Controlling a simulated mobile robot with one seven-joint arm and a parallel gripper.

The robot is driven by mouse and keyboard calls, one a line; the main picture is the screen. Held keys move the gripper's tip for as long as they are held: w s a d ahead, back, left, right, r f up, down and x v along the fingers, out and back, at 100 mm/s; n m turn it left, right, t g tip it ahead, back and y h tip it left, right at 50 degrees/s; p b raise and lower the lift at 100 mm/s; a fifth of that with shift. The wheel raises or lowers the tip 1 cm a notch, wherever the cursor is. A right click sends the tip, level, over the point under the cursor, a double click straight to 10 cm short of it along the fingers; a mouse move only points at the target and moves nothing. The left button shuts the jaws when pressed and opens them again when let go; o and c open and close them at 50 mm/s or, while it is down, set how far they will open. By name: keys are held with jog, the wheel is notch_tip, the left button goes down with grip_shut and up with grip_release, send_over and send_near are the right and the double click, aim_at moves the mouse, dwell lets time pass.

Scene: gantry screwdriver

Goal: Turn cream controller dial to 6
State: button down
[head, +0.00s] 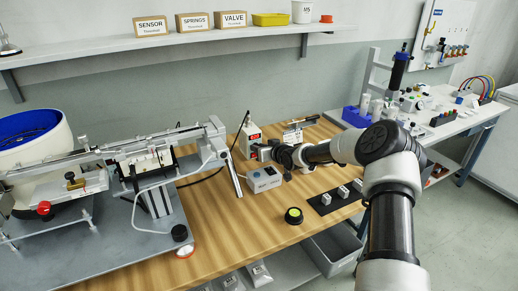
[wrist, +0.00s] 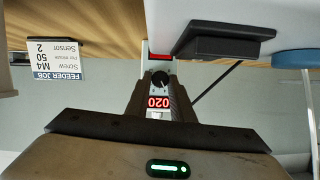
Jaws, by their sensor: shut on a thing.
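The cream controller (head: 252,130) stands upright near the back of the wooden bench, with a red display on its front. In the wrist view, which is upside down, its dark round dial (wrist: 160,80) has a light pointer line. A red display (wrist: 158,102) beside it reads 020; a second lit red strip (wrist: 160,57) shows on the dial's other side. My gripper (wrist: 160,84) has its two dark fingers shut on the dial, one on each side. In the head view, my gripper (head: 264,152) is at the controller's front, and the dial is hidden. The dial's scale marks are too small to read.
A grey-white box (head: 264,178) with a cable sits just in front of the controller. A metal rail machine (head: 150,150) stands at left. A yellow-and-black button (head: 294,215) and a black strip with white blocks (head: 335,198) lie nearer. A feeder job card (wrist: 57,60) says M4, 50, Sensor 2.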

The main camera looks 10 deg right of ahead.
jog(key=m+b, duration=0.1)
jog(key=f+m+y+b, duration=0.1)
jog(key=shift+d+f+b, duration=0.1)
jog(key=shift+d+b, duration=0.25)
jog(key=m+y+b, duration=0.1)
jog(key=b, duration=0.2)
jog(key=shift+m+g+y, duration=0.3)
jog(key=shift+m+y, duration=0.1)
jog(key=shift+w+r+m+y+b, duration=0.1)
jog(key=shift+r+m+y+b, duration=0.25)
jog(key=shift+m, duration=0.55)
jog(key=shift+d+f+m+y, duration=0.1)
jog(key=shift+f+m+y, duration=0.05)
jog(key=shift+m+y, duration=0.65)
jog(key=shift+m, duration=0.3)
